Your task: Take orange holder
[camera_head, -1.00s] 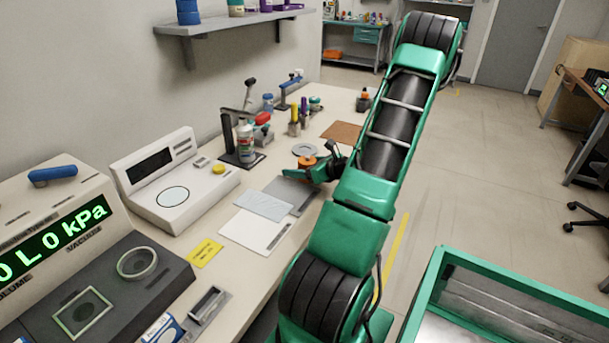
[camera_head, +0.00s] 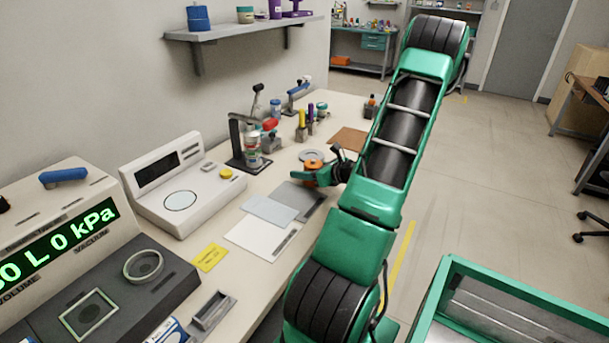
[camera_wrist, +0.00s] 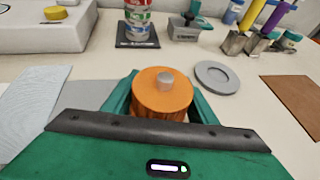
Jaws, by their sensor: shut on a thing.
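The orange holder (camera_wrist: 162,92) is a round orange piece with a small grey knob on top. In the wrist view it sits upright between the green fingers of my gripper (camera_wrist: 160,105), which are shut on it. In the head view the orange holder (camera_head: 313,164) shows at the end of my gripper (camera_head: 322,177), above the bench beside the grey mat. The lower part of the holder is hidden by my gripper, so I cannot tell whether it touches the bench.
A grey ring (camera_wrist: 218,77) lies on the bench behind the holder. A white scale (camera_head: 181,190) stands left. Flat sheets (camera_head: 262,237) lie in front.

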